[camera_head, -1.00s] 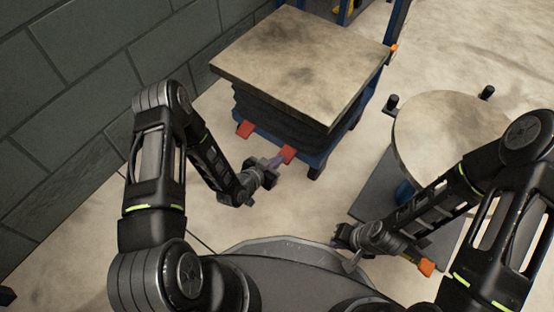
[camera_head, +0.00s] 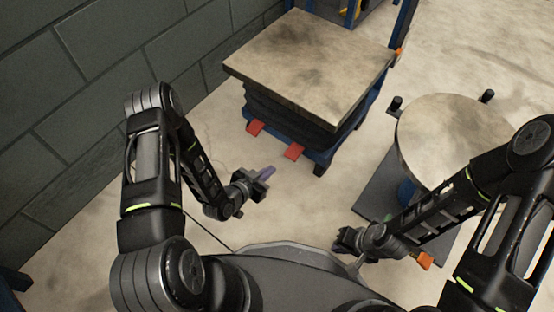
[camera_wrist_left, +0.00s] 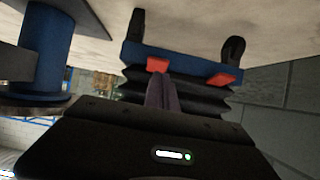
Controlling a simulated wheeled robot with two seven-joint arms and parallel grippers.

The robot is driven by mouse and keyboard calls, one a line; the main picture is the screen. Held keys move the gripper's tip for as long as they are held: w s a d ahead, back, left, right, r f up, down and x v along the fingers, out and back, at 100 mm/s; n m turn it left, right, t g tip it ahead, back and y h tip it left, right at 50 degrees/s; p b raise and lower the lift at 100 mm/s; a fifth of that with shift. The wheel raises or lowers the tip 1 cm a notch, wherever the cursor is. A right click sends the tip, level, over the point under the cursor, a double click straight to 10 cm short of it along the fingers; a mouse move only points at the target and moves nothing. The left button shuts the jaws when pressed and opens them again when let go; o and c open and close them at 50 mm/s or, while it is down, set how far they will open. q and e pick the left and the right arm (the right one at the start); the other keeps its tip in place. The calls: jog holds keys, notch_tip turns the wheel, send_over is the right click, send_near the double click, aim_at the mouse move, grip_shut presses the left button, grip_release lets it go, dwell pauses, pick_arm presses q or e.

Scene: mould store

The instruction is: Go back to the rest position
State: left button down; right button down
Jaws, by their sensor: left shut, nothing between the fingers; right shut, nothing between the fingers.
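My left gripper (camera_head: 266,173) is in the middle of the head view, over bare floor in front of the lift table. It is shut and empty. Its closed fingers (camera_wrist_left: 162,94) also show in the left wrist view, pointing toward the lift table's base. My right gripper (camera_head: 345,241) is at the lower right of the head view, near the front edge of my base and beside the round table's foot. It is shut with nothing seen in it, though its fingers are small and dark in the picture.
A lift table (camera_head: 310,65) with dark bellows and red pedals (camera_head: 293,152) stands beyond my left gripper. A round-topped table (camera_head: 450,135) stands at the right, close to my right arm. A block wall (camera_head: 90,90) runs along the left. Floor between the tables is clear.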

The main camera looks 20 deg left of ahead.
pick_arm(q)
jog(key=shift+s+a, duration=0.3)
jog(key=shift+s, duration=0.45)
pick_arm(e)
jog(key=shift+s+r, duration=0.1)
jog(key=shift+r, duration=0.05)
pick_arm(q)
jog(key=shift+d, duration=0.1)
